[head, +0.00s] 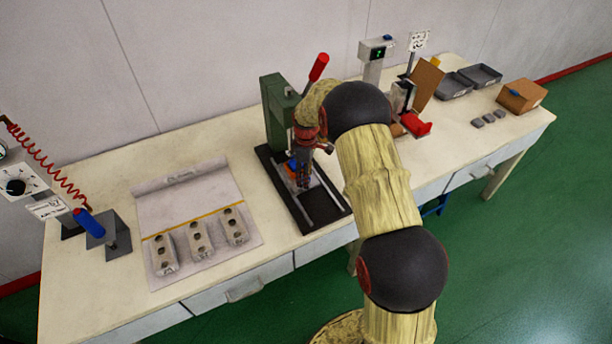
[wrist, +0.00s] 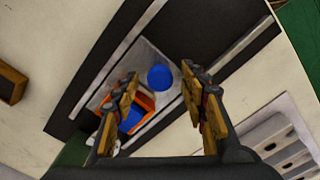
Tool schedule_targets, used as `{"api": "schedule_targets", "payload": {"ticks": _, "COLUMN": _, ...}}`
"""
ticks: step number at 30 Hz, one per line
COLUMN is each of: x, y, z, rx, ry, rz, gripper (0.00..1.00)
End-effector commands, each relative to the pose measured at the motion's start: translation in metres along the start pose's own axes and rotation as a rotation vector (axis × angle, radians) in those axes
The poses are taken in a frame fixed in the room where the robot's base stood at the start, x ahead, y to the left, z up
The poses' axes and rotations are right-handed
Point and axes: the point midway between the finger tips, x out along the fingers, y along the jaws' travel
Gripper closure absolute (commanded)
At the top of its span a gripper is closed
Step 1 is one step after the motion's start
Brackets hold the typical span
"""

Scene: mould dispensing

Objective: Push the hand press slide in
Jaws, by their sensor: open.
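The hand press (head: 278,112) is a green column with a red-tipped lever (head: 318,67), on a black base (head: 336,201) with two silver rails. Its slide (wrist: 142,58) is a grey plate between the rails in the wrist view. The slide carries a round blue knob (wrist: 160,78) and an orange block (wrist: 146,101) with a blue part in it. My gripper (wrist: 159,72) is open above the slide, with the blue knob showing between its fingers. In the head view my gripper (head: 303,180) points down in front of the press and partly hides the slide. I cannot tell whether it touches anything.
A grey mat (head: 192,196) with three grey moulds (head: 199,238) lies left of the press. A blue-handled tool with a red coiled hose (head: 88,222) stands at far left. A red-based fixture (head: 416,125), dark trays (head: 481,75) and a cardboard box (head: 522,95) are at right.

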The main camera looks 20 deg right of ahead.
Motion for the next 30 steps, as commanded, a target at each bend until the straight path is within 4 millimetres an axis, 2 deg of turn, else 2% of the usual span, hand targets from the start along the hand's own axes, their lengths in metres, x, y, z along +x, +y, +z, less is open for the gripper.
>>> {"api": "schedule_targets", "payload": {"ticks": 5, "x": -0.002, "y": 0.000, "z": 0.000, "rx": 0.000, "ry": 0.000, "rz": 0.001, "gripper": 0.57}}
{"api": "schedule_targets", "payload": {"ticks": 8, "x": -0.011, "y": 0.001, "z": -0.001, "rx": 0.000, "ry": 0.002, "rz": 0.003, "gripper": 0.57}}
{"api": "schedule_targets", "payload": {"ticks": 21, "x": -0.093, "y": 0.001, "z": -0.001, "rx": 0.000, "ry": 0.002, "rz": 0.003, "gripper": 0.57}}
{"api": "schedule_targets", "payload": {"ticks": 25, "x": -0.109, "y": 0.001, "z": -0.001, "rx": 0.000, "ry": 0.001, "rz": 0.001, "gripper": 0.57}}
{"api": "schedule_targets", "payload": {"ticks": 30, "x": -0.119, "y": 0.000, "z": 0.000, "rx": 0.000, "ry": 0.000, "rz": 0.000, "gripper": 0.57}}
